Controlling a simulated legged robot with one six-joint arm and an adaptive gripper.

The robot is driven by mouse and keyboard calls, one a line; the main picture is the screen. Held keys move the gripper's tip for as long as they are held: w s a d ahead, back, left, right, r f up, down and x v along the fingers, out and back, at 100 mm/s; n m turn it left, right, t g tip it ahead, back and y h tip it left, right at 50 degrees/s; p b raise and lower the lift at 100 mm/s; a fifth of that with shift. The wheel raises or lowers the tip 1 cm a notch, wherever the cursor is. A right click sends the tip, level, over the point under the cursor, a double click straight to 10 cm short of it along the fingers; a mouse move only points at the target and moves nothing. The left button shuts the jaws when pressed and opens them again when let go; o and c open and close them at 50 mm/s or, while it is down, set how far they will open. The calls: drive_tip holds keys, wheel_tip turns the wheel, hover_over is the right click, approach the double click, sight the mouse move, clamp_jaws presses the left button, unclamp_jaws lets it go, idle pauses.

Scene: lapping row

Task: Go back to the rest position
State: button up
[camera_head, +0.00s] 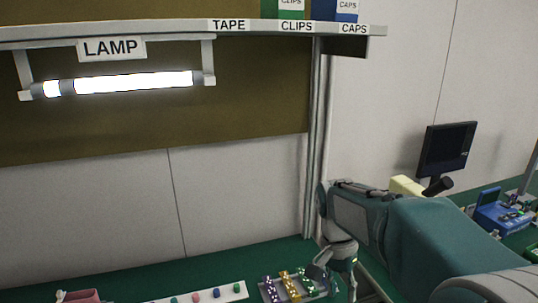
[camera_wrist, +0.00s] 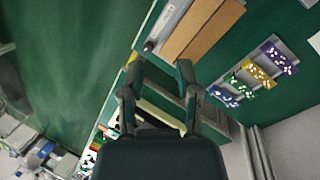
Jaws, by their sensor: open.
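My gripper (camera_head: 340,280) is low in the head view, right of the middle, hanging at the end of my arm over the green bench. In the wrist view its two fingers (camera_wrist: 158,76) stand apart with nothing held between them. Beside it is a grey rack (camera_head: 262,288) with rows of purple, gold and green pieces. The wrist view also shows the rack to the right (camera_wrist: 283,48), with purple, yellow, green and blue rows. My arm hides part of the bench to the right.
A white strip (camera_head: 240,287) with coloured pegs and a pink bin (camera_head: 78,296) lie left. A shelf (camera_head: 260,25) and lit lamp (camera_head: 133,82) hang above. A monitor (camera_head: 447,148) and blue device (camera_head: 497,213) stand right. A brown slab (camera_wrist: 205,28) lies beyond the fingers.

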drive_tip(key=s+r+n+t, duration=0.1)
drive_tip(key=s+n+t, duration=0.2)
drive_tip(key=s, duration=0.4)
drive_tip(key=s+d+r+n+t+y, duration=0.1)
drive_tip(key=s+r+n+t, duration=0.1)
drive_tip(key=s+n+t, duration=0.2)
drive_tip(key=s+t, duration=0.1)
drive_tip(key=s, duration=0.2)
drive_tip(key=shift+s+r+n+t, duration=0.2)
drive_tip(key=shift+r+n+t, duration=0.05)
drive_tip(key=shift+n+t, duration=0.05)
